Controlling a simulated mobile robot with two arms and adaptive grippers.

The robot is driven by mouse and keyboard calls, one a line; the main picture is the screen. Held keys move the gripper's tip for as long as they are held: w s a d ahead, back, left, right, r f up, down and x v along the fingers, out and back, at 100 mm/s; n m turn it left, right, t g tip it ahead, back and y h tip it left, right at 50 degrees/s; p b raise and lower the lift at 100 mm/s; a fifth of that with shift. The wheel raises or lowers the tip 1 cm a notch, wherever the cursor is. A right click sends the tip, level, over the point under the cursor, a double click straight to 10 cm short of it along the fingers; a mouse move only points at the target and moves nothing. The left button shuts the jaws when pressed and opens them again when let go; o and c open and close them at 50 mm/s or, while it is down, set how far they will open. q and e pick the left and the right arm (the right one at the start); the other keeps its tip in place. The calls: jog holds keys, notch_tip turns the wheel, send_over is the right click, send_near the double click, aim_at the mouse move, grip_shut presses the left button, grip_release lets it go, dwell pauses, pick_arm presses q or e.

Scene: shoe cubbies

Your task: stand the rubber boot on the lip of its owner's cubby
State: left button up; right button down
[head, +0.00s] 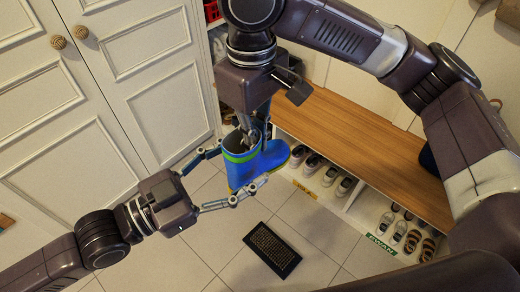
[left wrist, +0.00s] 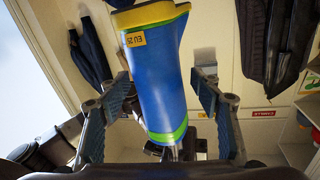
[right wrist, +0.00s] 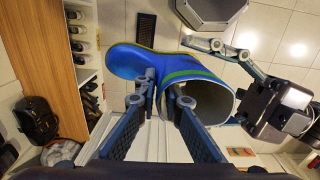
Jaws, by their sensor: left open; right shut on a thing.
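The blue rubber boot (head: 240,172) has a green band near its open top and a yellow sole edge. A yellow "EU 25" label shows on it in the left wrist view (left wrist: 155,80). It is held in the air, opening up, beside the bench. My right gripper (right wrist: 163,85) is shut on the boot's top rim. My left gripper (head: 243,163) is open, with a finger on either side of the boot; I cannot tell whether they touch it. The cubbies' front lip bears a yellow name label (head: 305,190), too small to read surely, and a green "EWAN" label (head: 381,245).
A wooden bench top (head: 365,150) covers the cubbies, where several pairs of shoes (head: 328,172) stand. A dark floor grate (head: 272,250) lies on the tiles. Closed white cupboard doors (head: 80,90) are at left. A red name label (left wrist: 264,113) shows in the left wrist view.

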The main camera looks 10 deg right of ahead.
aim_at(262, 160)
pick_arm(q)
jog(key=shift+x, duration=2.2)
jog(key=c, duration=1.5)
jog(key=shift+s, duration=0.1)
jog(key=shift+c, duration=0.3)
jog(key=shift+c, duration=0.2)
pick_arm(e)
jog(key=shift+w, duration=0.1)
pick_arm(q)
jog(key=shift+s+d+r, duration=0.1)
jog(key=shift+s, duration=0.05)
grip_shut()
pick_arm(e)
jog(key=c, duration=2)
grip_release()
jog(key=shift+a, duration=0.1)
jog(key=shift+o, duration=0.2)
jog(key=shift+r, duration=0.1)
